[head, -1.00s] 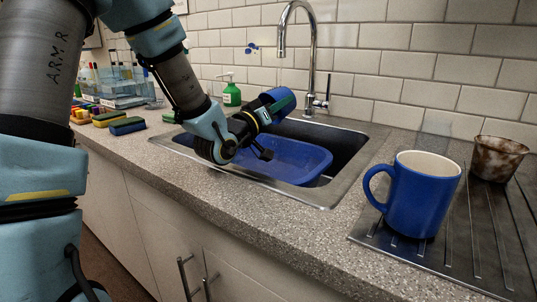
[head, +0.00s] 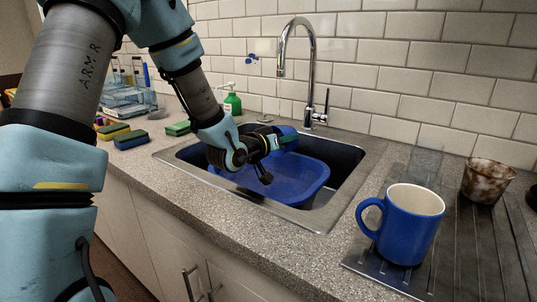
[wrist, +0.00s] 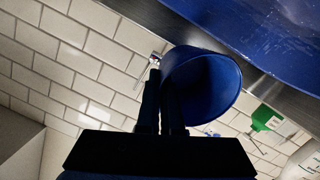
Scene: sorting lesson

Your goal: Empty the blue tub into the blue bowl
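My gripper (head: 276,143) is shut on the blue tub (head: 288,131) above the sink. In the wrist view the fingers (wrist: 162,103) sit close together at the side of the tub (wrist: 205,85), and its round mouth shows with a dark blue inside. The tub is tipped well over; I make out no contents in it. The blue bowl (head: 300,184), a wide basin, sits in the sink below the gripper and tub. Part of the bowl is hidden by my arm. Its wet-looking blue surface also shows in the wrist view (wrist: 255,30).
The steel sink (head: 345,185) has a tall tap (head: 313,75) behind it. A blue mug (head: 407,228), a clear glass (head: 425,163) and a stained brown pot (head: 487,180) stand at the right. A green bottle (head: 232,104) and sponges (head: 131,140) are at the left.

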